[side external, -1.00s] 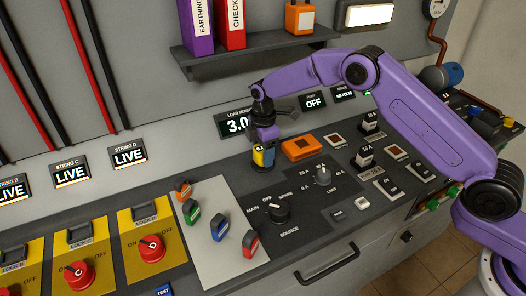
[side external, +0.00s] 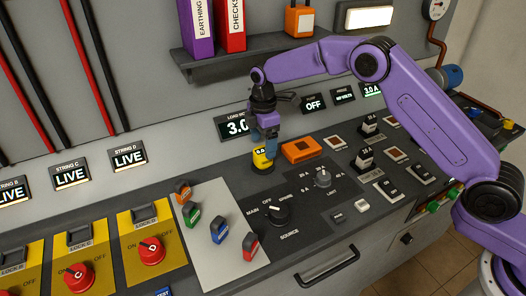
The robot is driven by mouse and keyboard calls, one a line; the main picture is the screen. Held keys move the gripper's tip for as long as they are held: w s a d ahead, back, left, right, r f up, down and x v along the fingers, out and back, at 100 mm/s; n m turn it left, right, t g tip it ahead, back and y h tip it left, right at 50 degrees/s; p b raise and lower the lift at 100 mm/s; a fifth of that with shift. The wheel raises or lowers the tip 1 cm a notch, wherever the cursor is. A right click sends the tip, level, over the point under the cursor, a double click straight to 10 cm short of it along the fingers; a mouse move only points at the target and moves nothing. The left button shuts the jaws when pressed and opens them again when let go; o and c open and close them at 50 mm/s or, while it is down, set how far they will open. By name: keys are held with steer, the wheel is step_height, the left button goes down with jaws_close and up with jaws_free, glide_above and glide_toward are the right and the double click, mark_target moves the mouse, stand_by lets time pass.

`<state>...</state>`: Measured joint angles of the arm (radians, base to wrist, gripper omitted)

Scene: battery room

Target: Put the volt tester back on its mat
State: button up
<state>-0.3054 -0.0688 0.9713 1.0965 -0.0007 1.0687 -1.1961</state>
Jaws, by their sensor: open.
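A small yellow device with a little display on top (side external: 262,155), which looks like the volt tester, stands upright on a dark pad (side external: 264,170) on the sloping console. The pad may be its mat; I cannot read any label on it. My gripper (side external: 266,144) points down just above and behind the device, with its blue-grey fingers open. The fingers appear clear of most of the device, but I cannot tell if the tips still touch its top.
An orange box (side external: 301,149) sits close to the right of the yellow device. A rotary source knob (side external: 276,213) and limit knob (side external: 322,178) stand in front. Coloured tags (side external: 219,231) stand on a pale plate at left. A shelf (side external: 285,61) overhangs behind.

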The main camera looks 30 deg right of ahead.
mark_target(263, 151)
step_height(263, 151, up, 7)
stand_by(0.3)
steer(key=s+d+r+m, duration=0.1)
steer(key=s+r, duration=0.2)
steer(key=s, duration=0.7)
steer(key=s+d+r+m, duration=0.2)
steer(key=s+r, duration=0.2)
steer(key=s, duration=0.7)
steer(key=s+d+f+m, duration=0.1)
steer(key=s+d, duration=0.6)
steer(key=s, duration=0.4)
steer(key=s+d+f+m, duration=0.1)
steer(key=s+d+f, duration=0.1)
steer(key=s+d, duration=0.5)
steer(key=s, duration=0.4)
steer(key=shift+s, duration=0.25)
steer(key=shift+d+r, duration=0.1)
